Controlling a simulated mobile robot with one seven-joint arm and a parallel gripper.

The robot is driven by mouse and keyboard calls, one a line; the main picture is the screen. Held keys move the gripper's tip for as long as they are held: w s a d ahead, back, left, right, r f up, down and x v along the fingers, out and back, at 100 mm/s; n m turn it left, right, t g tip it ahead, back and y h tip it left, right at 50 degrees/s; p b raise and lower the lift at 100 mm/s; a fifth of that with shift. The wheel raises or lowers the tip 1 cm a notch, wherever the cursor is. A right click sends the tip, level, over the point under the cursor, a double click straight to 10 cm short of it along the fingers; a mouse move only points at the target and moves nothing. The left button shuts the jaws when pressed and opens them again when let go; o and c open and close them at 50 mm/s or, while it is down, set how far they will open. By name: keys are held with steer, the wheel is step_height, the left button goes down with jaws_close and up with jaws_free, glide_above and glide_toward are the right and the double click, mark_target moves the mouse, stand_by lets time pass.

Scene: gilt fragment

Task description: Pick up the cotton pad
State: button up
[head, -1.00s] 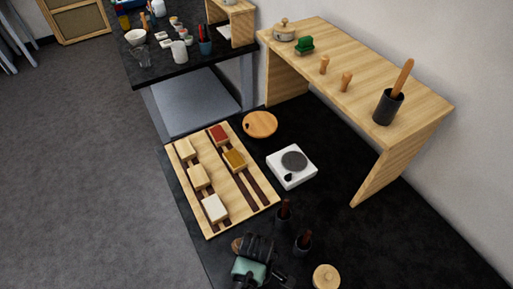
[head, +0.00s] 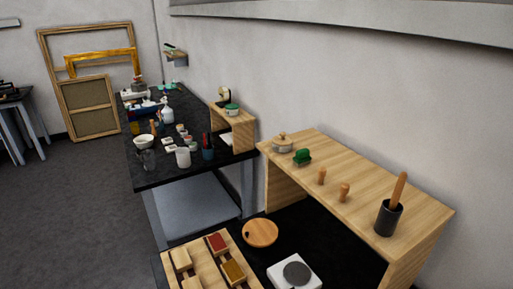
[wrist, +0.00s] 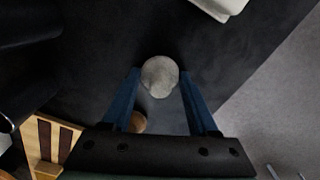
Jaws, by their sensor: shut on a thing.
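The cotton pad (wrist: 160,72) shows in the wrist view as a round, pale grey-white lump. It sits between the tips of the two blue fingers of my gripper (wrist: 160,80), which is shut on it. Dark surface lies below and around it, and I cannot tell how high it is held. The head view shows neither my gripper nor the pad.
The head view shows a black bench with a slotted wooden tray (head: 208,272), a round wooden lid (head: 260,233) and a white hotplate (head: 294,272). A wooden riser (head: 350,165) stands behind. In the wrist view a white object (wrist: 220,8) lies at the top.

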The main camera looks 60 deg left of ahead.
step_height(320, 180, up, 10)
steer(key=shift+r+b, duration=0.1)
steer(key=shift+b, duration=0.25)
stand_by(0.4)
steer(key=o, duration=0.7)
steer(key=c, duration=0.6)
steer(key=shift+d, duration=0.15)
